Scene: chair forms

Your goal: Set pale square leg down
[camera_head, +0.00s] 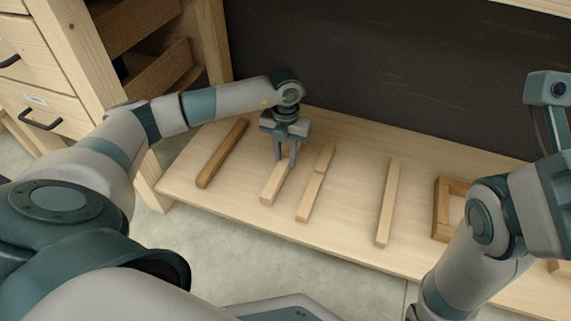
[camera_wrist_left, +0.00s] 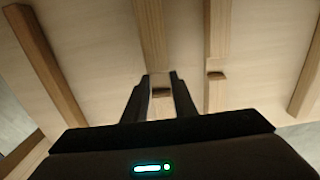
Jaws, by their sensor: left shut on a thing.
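My left gripper (camera_head: 286,160) points down over the board and is shut on a pale square leg (camera_head: 273,187). The leg lies along the board, or very close above it; I cannot tell whether it fully touches. In the left wrist view, the fingers (camera_wrist_left: 160,80) stand on either side of the pale square leg (camera_wrist_left: 151,35). The fingers hide part of the leg in the head view. My right arm is at the right; its gripper is out of view.
A notched pale leg (camera_head: 311,192) lies close to the right of the held leg. A brown leg (camera_head: 221,155) lies to the left, and another pale leg (camera_head: 387,205) farther right. A wooden frame (camera_head: 440,210) is near my right arm. Bare board (camera_head: 345,205) lies between pieces.

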